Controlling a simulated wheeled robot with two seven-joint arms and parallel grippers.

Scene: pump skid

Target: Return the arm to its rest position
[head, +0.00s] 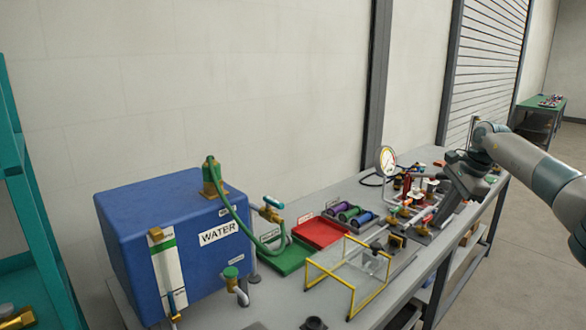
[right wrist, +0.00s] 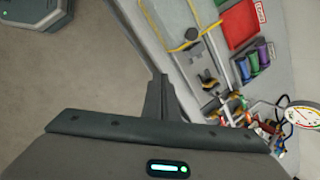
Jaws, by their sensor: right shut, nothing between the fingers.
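My right arm (head: 540,165) comes in from the right in the head view and bends down at the wrist. My right gripper (head: 438,226) points down over the far part of the bench, beside the piping. Its fingers also show in the right wrist view (right wrist: 163,80), where they are together with nothing between them. There the fingertips lie over the bench's front edge. Whether they touch anything is hard to tell. My left gripper is out of view.
The grey bench (head: 270,308) carries a blue water tank (head: 170,240), a green tray (head: 285,261), a red tray (head: 320,232), a yellow-framed clear guard (head: 350,275) and a pressure gauge (head: 386,160). Open floor (head: 530,270) lies right of the bench.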

